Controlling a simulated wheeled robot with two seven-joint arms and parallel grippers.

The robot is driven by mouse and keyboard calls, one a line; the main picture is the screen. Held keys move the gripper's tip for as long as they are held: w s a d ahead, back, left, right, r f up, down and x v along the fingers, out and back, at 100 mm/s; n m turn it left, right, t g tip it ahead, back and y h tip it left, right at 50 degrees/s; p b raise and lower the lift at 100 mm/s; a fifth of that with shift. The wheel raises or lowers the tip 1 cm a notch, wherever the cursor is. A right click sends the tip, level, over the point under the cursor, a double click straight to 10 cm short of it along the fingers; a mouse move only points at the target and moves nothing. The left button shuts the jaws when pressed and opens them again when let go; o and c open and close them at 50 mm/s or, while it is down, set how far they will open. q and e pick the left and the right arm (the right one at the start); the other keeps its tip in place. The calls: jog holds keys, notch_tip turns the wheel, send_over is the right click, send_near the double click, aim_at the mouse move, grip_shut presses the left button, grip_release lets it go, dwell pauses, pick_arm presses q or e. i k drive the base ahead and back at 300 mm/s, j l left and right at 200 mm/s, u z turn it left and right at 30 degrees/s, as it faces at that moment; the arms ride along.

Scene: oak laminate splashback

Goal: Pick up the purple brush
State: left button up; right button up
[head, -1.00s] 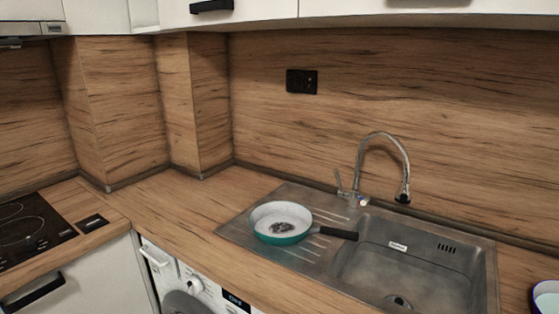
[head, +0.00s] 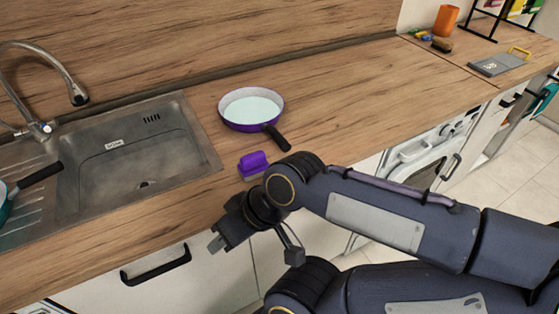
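The purple brush (head: 253,164) lies on the wooden counter in the head view, just right of the sink and in front of the purple pan. My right gripper (head: 222,240) is in front of the counter's front edge, below and left of the brush, and does not touch it. Its fingers point left and look dark and small, so I cannot tell how far apart they are. No object shows between them. My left gripper is not in view.
A purple pan (head: 252,108) stands behind the brush, its black handle pointing toward my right arm. The metal sink (head: 207,150) with its faucet (head: 74,88) is at left. A teal pan (head: 5,203) is at the left edge. A grey board (head: 499,65) lies far right.

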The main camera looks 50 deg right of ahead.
aim_at(253, 166)
jog(key=l+z, duration=0.15)
jog(key=z, duration=0.3)
jog(key=l+z, duration=0.15)
jog(key=z, duration=0.3)
jog(key=l+z, duration=0.15)
jog(key=z, duration=0.3)
jog(key=u, duration=1.35)
jog(key=z, duration=1.35)
jog(key=j+u, duration=0.1)
jog(key=j, duration=0.35)
jog(key=i+j+u, duration=0.15)
jog(key=j, duration=0.25)
jog(key=j+u, duration=0.1)
jog(key=j, duration=0.35)
